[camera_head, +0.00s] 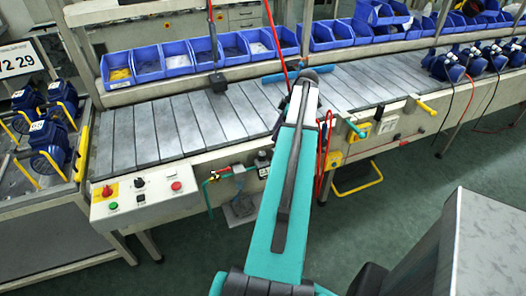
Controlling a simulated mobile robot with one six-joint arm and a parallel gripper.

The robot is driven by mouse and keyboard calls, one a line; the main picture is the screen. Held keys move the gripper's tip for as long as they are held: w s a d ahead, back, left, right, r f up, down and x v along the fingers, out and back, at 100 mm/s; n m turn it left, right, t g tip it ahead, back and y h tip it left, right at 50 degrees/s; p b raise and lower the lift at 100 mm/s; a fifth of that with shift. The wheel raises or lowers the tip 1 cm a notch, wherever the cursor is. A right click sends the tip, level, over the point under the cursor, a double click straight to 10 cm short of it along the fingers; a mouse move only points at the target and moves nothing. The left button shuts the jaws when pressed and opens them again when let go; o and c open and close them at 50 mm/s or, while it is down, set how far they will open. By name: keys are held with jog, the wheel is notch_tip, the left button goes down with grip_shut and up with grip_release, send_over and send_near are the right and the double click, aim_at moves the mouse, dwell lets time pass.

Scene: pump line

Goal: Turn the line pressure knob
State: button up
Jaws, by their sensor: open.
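A small black knob (262,157) sits on a regulator-like fitting on the front edge of the conveyor, just left of my arm. It looks like the line pressure knob, but no label is readable at this size. A red fitting and a green hose run beside it to the left. I cannot make out my gripper's fingers anywhere in this view.
A control box (144,194) with buttons and a red knob hangs at the left. Blue bins (176,59) line the conveyor (170,130). Blue pumps (47,143) stand on the left rack. A yellow-framed step (357,176) is below. Green floor shows in front.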

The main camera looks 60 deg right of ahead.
aim_at(262, 154)
jog(key=shift+w+f, duration=0.1)
jog(key=shift+p+x, duration=2)
jog(key=shift+x, duration=4.85)
